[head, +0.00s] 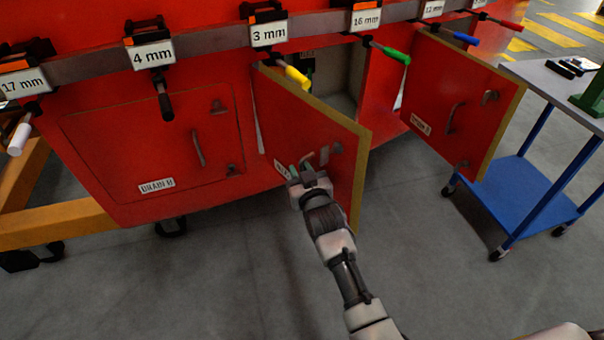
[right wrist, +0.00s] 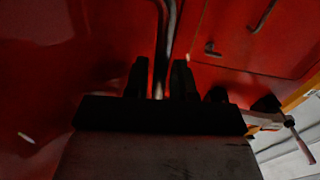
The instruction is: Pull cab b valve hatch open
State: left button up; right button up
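The middle hatch (head: 300,125) of the red cab stands swung out from its opening. Its small label is mostly hidden by my right gripper, so I cannot read it. My right gripper (head: 307,178) is at the lower front face of this hatch, by its handle. In the right wrist view its two dark fingers (right wrist: 161,78) stand on either side of the metal handle (right wrist: 168,25), with thin red gaps showing beside the bar. The fingers look open around the handle, not pressed on it. My left gripper is not in view.
The hatch marked DRAIN B (head: 157,140) is closed at left. Another red hatch (head: 455,105) stands open at right. A blue cart (head: 530,190) is beyond it. Tools with coloured handles hang from the rail (head: 205,40) above. The grey floor (head: 230,270) in front is clear.

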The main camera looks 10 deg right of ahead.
jog(key=shift+o, duration=1)
jog(key=shift+f, duration=0.15)
jog(key=shift+s, duration=0.25)
jog(key=s+d, duration=0.1)
jog(key=s, duration=0.9)
jog(key=shift+s+r, duration=0.15)
jog(key=shift+r, duration=0.1)
